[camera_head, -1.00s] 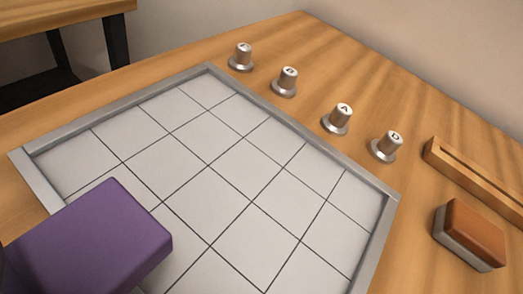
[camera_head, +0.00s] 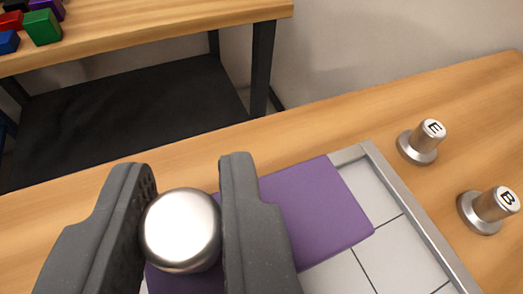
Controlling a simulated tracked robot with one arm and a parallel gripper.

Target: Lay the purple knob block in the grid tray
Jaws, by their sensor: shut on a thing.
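My gripper (camera_head: 187,198) is shut on the round silver knob (camera_head: 180,230) of the purple knob block (camera_head: 318,212), one dark finger on each side. The block's right part shows beyond the right finger; much of the rest is hidden behind the fingers. The grid tray (camera_head: 405,212) has a grey metal rim and pale squares with dark lines. The block covers its far left area and overlaps the far rim in view. I cannot tell whether the block touches the tray or hangs above it.
Silver posts marked E (camera_head: 424,141) and B (camera_head: 490,208) stand on the wooden table to the right of the tray. Behind is another wooden table (camera_head: 160,33) with several coloured blocks at its left, including a green block (camera_head: 43,27). A gap separates the two tables.

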